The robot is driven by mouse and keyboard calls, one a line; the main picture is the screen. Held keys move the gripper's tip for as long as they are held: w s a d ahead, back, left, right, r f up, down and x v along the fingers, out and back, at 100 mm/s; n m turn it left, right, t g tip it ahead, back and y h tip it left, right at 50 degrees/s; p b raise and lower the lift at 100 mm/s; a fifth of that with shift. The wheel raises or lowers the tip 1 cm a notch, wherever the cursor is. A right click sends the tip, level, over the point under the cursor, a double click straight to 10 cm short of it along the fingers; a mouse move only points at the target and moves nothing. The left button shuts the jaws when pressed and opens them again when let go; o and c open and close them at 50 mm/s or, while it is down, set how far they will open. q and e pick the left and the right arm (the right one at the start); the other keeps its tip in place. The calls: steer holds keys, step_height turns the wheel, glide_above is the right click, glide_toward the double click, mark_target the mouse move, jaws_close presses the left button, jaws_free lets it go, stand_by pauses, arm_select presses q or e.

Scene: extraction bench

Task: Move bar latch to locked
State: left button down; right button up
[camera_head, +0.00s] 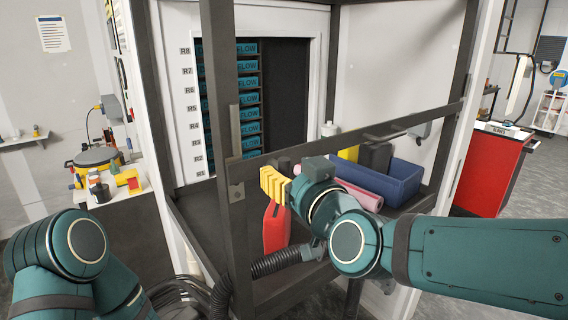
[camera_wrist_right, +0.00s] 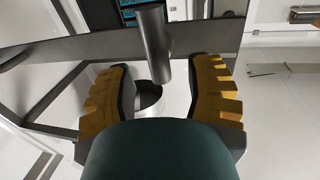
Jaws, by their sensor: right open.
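The bar latch appears to be the dark metal cylindrical handle (camera_wrist_right: 153,45) in the right wrist view, in front of a dark frame rail. In the head view my right gripper hides this part, and I cannot tell the latch's locked state. My right gripper (camera_head: 274,184) has yellow ribbed fingers and is at the left part of the dark rail. In the wrist view the right gripper (camera_wrist_right: 162,72) is open, its fingers on either side of the handle, with visible gaps on both sides. My left gripper is not in view; only left arm links show.
The dark rail (camera_head: 400,126) crosses the open frame, with a grey plate (camera_head: 236,130) on its left post. Behind it are a blue bin (camera_head: 385,182), a red container (camera_head: 276,228) and a pink roll (camera_head: 358,195). A black corrugated hose (camera_head: 276,262) runs below my right gripper.

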steer(key=shift+x, duration=1.25)
jaws_close()
